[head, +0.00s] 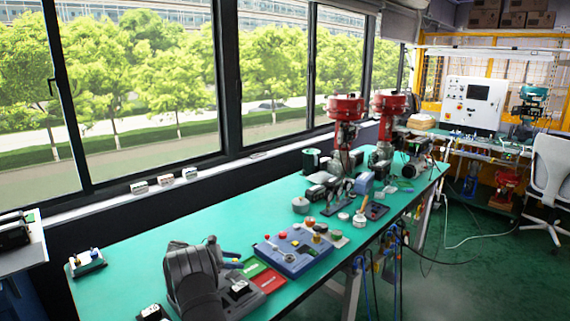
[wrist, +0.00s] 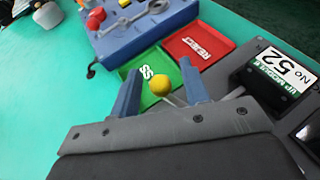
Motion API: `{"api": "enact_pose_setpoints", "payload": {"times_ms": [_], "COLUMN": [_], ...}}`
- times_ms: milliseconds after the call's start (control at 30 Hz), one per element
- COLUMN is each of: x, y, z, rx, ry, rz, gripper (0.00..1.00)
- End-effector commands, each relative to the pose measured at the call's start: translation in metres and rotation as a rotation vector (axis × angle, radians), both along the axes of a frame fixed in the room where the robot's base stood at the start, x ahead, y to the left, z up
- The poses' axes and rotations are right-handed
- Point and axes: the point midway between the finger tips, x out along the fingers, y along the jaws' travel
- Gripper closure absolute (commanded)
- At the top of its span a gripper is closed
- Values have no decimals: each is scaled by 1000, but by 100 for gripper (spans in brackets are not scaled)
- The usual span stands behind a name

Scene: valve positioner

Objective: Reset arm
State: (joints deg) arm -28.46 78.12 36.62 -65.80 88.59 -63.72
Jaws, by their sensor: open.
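My gripper (wrist: 158,85) is open, its two blue-grey fingers apart in the wrist view. A yellow ball-shaped knob (wrist: 160,87) on a thin rod shows between the fingers in that view; I cannot tell how near it is in depth. Beyond the fingertips lie a green tray (wrist: 150,84) and a red tray marked REJECT (wrist: 199,45). In the head view my dark grey arm stands on the green bench (head: 215,222) at the front, left of the red tray (head: 272,284). The fingertips are small and partly hidden there.
A blue fixture box (head: 290,262) with knobs and metal parts sits just past the trays. A black device labelled No 52 (wrist: 284,75) is right of the gripper. Red-topped valve assemblies (head: 345,108) and several parts crowd the far bench. The bench's left middle is clear.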

Motion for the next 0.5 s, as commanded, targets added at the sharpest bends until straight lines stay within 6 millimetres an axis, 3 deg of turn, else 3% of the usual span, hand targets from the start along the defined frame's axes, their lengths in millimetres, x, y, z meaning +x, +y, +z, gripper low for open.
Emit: {"api": "enact_pose_setpoints", "payload": {"times_ms": [167, 500], "x": [-5, -25], "y": [16, 73], "z": [6, 31], "rx": [1, 2], "ry": [-2, -2], "rz": [2, 1], "gripper": [58, 58]}}
